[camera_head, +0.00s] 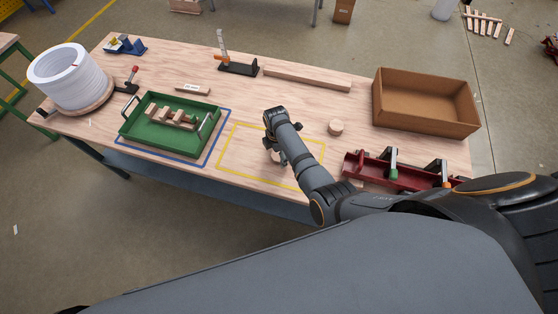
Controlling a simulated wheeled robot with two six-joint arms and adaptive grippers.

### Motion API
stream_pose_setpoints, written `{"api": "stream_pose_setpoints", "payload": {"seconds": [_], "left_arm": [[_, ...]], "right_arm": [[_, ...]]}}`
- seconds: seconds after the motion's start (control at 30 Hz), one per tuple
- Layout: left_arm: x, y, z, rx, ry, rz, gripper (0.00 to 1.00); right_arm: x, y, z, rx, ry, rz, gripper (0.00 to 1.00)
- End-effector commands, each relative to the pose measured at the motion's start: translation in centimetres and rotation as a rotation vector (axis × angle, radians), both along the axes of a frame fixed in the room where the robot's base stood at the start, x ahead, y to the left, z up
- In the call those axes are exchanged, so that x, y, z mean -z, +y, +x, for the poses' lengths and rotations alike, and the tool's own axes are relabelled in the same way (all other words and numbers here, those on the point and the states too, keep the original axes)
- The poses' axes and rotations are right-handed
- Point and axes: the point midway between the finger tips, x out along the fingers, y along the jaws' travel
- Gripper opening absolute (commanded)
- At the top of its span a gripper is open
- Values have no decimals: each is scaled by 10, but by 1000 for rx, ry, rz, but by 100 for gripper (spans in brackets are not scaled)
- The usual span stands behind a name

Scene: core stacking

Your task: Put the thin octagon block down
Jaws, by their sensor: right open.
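My right gripper (279,158) points down inside the yellow outlined area (232,151) on the table. It is open. A small wooden block (275,157) shows at its fingertips, mostly hidden by the gripper. Its shape and thickness are hard to make out, and I cannot tell whether the fingers touch it. Another wooden block (336,128), roundish or many-sided, stands on the table to the right of the yellow outline. My left gripper is out of view.
A green tray (139,141) with wooden pieces sits inside a blue outline at left. A cardboard box (424,113) stands at right, with a red tray (404,178) of tools in front. A wooden bar (307,78) lies at the back. The table's middle is mostly clear.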

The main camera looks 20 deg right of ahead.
Motion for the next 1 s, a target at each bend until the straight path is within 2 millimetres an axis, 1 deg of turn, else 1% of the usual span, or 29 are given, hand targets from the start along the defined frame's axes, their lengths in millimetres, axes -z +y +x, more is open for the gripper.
{"api": "stream_pose_setpoints", "payload": {"seconds": [0.03,0.2,0.23,0.67,0.87,1.0], "left_arm": [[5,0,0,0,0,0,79],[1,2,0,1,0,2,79],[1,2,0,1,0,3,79],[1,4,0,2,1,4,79],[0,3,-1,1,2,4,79],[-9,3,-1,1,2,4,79]], "right_arm": [[4,0,1,0,-2,0,83],[0,0,0,0,-1,0,83],[0,0,0,0,-1,1,82],[1,0,0,0,-1,1,23],[0,0,0,0,-1,1,22],[-9,0,0,0,-1,1,22]]}}
